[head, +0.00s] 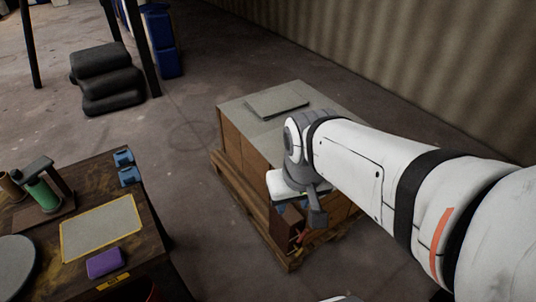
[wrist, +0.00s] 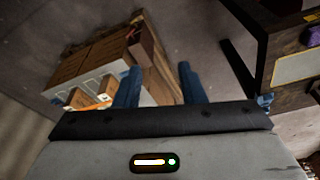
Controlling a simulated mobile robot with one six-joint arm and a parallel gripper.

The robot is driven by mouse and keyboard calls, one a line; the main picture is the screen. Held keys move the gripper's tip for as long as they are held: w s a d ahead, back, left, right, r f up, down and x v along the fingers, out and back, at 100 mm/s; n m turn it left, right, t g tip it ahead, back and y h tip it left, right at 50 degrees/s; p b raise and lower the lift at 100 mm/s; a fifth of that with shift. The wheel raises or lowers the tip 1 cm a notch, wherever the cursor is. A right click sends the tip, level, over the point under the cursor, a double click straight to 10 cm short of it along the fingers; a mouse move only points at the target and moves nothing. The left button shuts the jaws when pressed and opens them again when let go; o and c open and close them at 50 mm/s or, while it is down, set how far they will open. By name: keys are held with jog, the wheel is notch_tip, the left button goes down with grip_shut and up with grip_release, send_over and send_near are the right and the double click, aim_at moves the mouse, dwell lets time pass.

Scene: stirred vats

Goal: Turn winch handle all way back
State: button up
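No part is clearly recognisable as the winch handle. The likeliest place is a green drum (head: 41,191) with a dark bar over it, on a brown base on the table at the left in the head view. My gripper shows in the wrist view (wrist: 159,69) with its two blue fingers apart and nothing between them. In the head view its fingers are not clearly visible; my wrist hangs over the front of the stacked boxes, well to the right of the table. In the wrist view the drum is not in view.
The dark wooden table (head: 140,228) carries a yellow-edged grey panel (head: 101,228), a purple block (head: 104,262) and blue blocks (head: 123,158). Brown boxes (head: 233,149) stand on a wooden pallet (head: 238,207) below my arm. Bare floor (head: 185,190) lies between the table and pallet.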

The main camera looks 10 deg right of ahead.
jog(key=shift+w+d, duration=0.15)
jog(key=shift+w, duration=0.05)
jog(key=shift+o, duration=0.3)
jog(key=shift+r, duration=0.1)
jog(key=shift+o, duration=0.3)
jog(key=shift+f, duration=0.2)
jog(key=m+t+y+b, duration=0.5)
jog(key=m+y+b, duration=0.9)
jog(key=m+b, duration=1)
send_over(303, 235)
jog(key=s+a+p, duration=0.2)
jog(key=s+a, duration=0.3)
notch_tip(303, 235, down, 46)
jog(key=m, duration=0.2)
jog(key=d+f+m+t+h+b, duration=0.2)
jog(key=d+f+m+t, duration=0.25)
jog(key=f, duration=0.45)
jog(key=d+f+m+t+h+b, duration=0.25)
jog(key=d+f+m, duration=0.25)
jog(key=f, duration=0.3)
jog(key=shift+t, duration=0.4)
jog(key=x, duration=0.3)
jog(key=b+x, duration=0.1)
jog(key=x, duration=0.3)
jog(key=shift+s+a+f, duration=0.15)
jog(key=shift+s+a, duration=0.05)
jog(key=shift+a, duration=0.05)
